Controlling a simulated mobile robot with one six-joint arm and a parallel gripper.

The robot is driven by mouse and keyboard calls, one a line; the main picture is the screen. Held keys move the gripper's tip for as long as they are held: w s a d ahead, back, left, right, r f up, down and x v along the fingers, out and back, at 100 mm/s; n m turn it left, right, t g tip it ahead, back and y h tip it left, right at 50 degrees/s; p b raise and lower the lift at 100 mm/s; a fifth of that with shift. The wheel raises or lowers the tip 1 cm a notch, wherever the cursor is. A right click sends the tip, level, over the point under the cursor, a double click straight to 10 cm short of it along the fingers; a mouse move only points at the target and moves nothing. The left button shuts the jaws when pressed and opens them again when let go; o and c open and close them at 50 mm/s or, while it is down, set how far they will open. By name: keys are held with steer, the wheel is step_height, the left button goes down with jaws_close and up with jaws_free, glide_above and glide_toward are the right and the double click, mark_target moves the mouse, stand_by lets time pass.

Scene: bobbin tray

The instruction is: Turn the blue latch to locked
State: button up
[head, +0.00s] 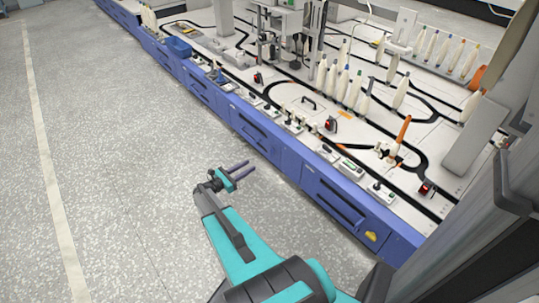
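My gripper (250,166) is in the middle of the head view, on a teal and black arm. Its two purple fingers are apart with nothing between them. It is over the grey floor, in front of the blue bench front and apart from it. I cannot make out a blue latch for certain. A small dark blue part (219,74) stands near the bench's front edge, up and left of my gripper, but it is too small to identify.
The long bench (305,180) with blue drawers runs diagonally from upper left to lower right. The floor (110,150) at left is clear.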

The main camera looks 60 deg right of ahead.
steer(key=b+x, duration=0.4)
steer(key=x, duration=0.9)
steer(key=shift+d, duration=0.3)
steer(key=shift+s, duration=0.15)
